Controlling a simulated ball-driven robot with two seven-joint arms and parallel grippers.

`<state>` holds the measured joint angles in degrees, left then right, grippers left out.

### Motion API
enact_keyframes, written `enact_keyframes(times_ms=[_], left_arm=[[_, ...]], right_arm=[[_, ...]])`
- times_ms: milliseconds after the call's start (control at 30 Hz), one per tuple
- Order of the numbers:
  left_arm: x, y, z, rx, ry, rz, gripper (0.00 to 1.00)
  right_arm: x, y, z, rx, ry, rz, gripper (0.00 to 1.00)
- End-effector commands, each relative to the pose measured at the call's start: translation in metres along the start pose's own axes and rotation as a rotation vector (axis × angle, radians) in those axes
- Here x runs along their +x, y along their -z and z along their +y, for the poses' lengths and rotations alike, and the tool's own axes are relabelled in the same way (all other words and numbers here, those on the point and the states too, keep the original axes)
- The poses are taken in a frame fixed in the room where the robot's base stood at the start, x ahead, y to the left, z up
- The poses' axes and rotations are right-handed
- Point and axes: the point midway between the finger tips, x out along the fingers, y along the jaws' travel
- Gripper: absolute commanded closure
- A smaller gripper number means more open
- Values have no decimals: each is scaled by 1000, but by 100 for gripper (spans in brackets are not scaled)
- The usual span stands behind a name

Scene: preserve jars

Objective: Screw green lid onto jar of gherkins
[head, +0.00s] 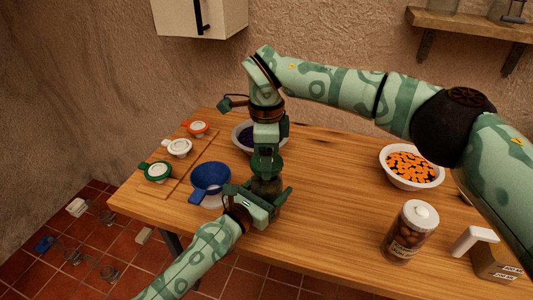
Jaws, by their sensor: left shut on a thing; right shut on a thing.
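The jar of gherkins (266,186) stands upright on the wooden table, left of its middle. It looks dark green, and much of it is hidden by my grippers. My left gripper (268,203) is shut on the jar from the front, low down. My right gripper (267,153) points straight down over the jar, shut on the green lid (266,164) at the jar's mouth. The lid is mostly hidden by the fingers. I cannot tell how far it sits on the thread.
A blue funnel (211,177) is close left. Red (197,128), white (178,147) and green (157,171) tabbed round pieces lie farther left. A bowl with dark contents (240,139) is behind. Orange-slice bowl (410,180), white-lidded jar (408,235) and box (495,262) are right. The table's centre is clear.

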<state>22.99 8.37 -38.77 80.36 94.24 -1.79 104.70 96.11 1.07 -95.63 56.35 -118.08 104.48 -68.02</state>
Motion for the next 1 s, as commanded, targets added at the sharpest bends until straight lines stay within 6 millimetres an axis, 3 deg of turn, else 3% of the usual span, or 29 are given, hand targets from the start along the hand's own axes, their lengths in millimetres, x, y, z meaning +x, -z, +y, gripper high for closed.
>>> enact_keyframes(times_ms=[567, 1000], left_arm=[[0, 0, 1, -1, -1, 0, 71], [0, 0, 1, 0, -2, -1, 71]], right_arm=[[3, 0, 0, -1, 1, 0, 56], [21, 0, 0, -1, 1, 1, 56]])
